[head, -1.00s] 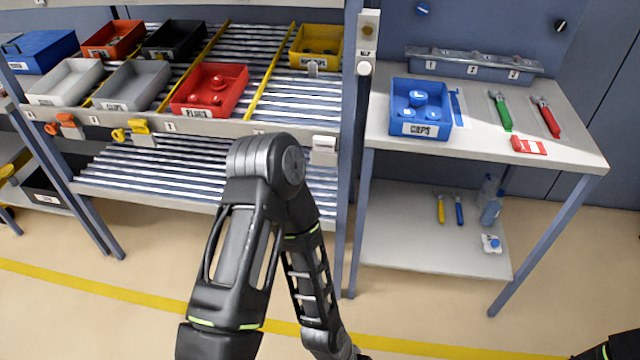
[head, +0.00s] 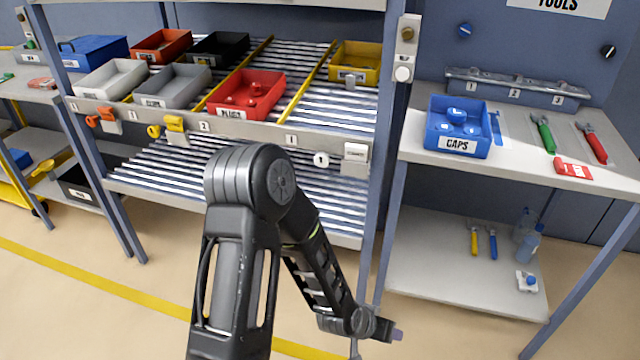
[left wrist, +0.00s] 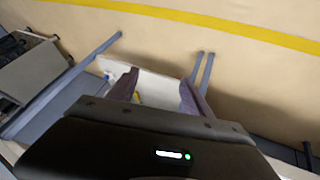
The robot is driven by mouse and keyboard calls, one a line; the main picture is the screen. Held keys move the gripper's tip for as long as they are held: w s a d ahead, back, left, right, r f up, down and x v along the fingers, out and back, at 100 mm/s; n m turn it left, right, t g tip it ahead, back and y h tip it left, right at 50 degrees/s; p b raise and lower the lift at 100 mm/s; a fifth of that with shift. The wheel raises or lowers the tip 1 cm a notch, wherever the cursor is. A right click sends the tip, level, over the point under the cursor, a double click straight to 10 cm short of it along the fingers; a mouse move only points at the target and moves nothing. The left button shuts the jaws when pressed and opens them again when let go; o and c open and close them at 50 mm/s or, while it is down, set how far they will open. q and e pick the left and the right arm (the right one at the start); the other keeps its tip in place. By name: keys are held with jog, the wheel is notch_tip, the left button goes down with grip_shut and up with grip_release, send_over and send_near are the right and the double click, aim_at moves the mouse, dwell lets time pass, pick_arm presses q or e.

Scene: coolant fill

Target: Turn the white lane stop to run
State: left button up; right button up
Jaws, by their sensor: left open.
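The white lane stop (head: 355,152) is a pale block on the front rail of the middle flow shelf, at its right end. A round white piece (head: 321,159) shows just left of it; whether they join is too small to tell. My left arm stands in front of the rack. My left gripper (head: 394,334) is low, below and slightly right of the stop and well apart from it. The left wrist view shows its two fingers (left wrist: 160,88) apart and nothing between them, with floor and a pale shelf beyond. My right gripper is out of view.
An orange stop (head: 103,117) and a yellow stop (head: 174,128) sit farther left on the rail. A red bin (head: 247,105) and other bins stand above. A rack post (head: 392,150) and a table (head: 530,182) with a blue caps bin (head: 457,142) are to the right.

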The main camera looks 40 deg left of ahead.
pick_arm(q)
jog(key=w+a+r+t+y+b, duration=0.1)
jog(key=w+a+t+b, duration=0.25)
jog(key=w+a, duration=0.35)
jog(key=n+t+y+b, duration=0.1)
jog(key=t+y+b, duration=0.6)
jog(key=b, duration=0.5)
send_near(321, 162)
jog(key=w, duration=0.1)
jog(key=shift+w+a+f, duration=0.1)
jog(key=shift+a+f, duration=0.05)
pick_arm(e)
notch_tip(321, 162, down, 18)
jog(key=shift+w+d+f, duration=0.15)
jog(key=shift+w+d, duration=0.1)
pick_arm(q)
jog(key=shift+w, duration=0.1)
jog(key=x, duration=0.7)
jog(key=shift+w+a, duration=0.15)
jog(key=shift+w, duration=0.15)
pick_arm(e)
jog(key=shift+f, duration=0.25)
pick_arm(q)
grip_shut()
